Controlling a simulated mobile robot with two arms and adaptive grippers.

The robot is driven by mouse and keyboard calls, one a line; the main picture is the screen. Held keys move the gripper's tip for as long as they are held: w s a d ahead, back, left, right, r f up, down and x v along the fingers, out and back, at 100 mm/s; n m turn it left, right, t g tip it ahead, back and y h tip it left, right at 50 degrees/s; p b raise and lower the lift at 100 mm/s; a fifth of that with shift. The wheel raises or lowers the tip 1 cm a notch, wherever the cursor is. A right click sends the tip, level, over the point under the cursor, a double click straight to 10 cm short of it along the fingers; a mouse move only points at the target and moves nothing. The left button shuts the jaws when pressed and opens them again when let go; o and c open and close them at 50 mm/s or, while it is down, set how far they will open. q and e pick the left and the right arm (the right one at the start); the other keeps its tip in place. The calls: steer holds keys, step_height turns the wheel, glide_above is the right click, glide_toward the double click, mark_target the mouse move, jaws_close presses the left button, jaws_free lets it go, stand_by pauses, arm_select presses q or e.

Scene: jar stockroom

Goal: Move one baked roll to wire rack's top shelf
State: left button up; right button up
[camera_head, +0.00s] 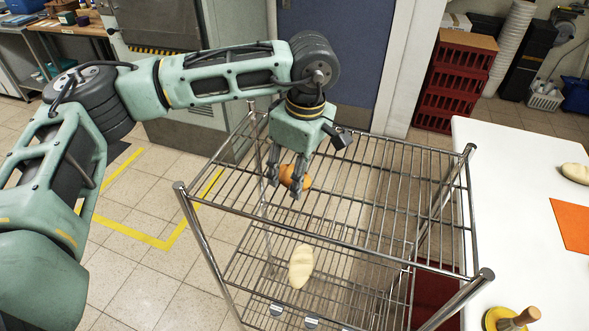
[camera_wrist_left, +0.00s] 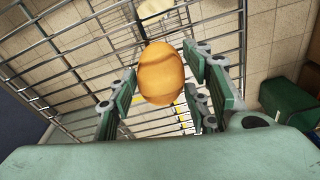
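The baked roll (camera_head: 294,178), golden brown and oval, is between the fingers of my left gripper (camera_head: 285,182). The gripper points down over the back left part of the top shelf of the wire rack (camera_head: 385,212). The roll is at or just above the wires; I cannot tell whether it touches them. A pale, unbaked-looking roll (camera_head: 301,266) lies on the lower shelf, seen through the wires. My right gripper is out of view.
A white table (camera_head: 530,235) stands right of the rack, with a pale roll (camera_head: 575,173), an orange mat (camera_head: 574,224) and a wooden-handled yellow tool (camera_head: 512,319). Red crates (camera_head: 455,85) stand behind. The rack's top shelf is otherwise bare, with raised corner posts.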

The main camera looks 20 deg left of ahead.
arm_select(q)
steer(key=shift+o, duration=1.4)
steer(key=shift+r, duration=0.5)
step_height(320, 180, up, 11)
steer(key=d+b, duration=0.1)
steer(key=b, duration=0.1)
steer(key=shift+s+d+r+b, duration=0.15)
steer(key=shift+s+d+b, duration=0.05)
steer(key=shift+b, duration=0.15)
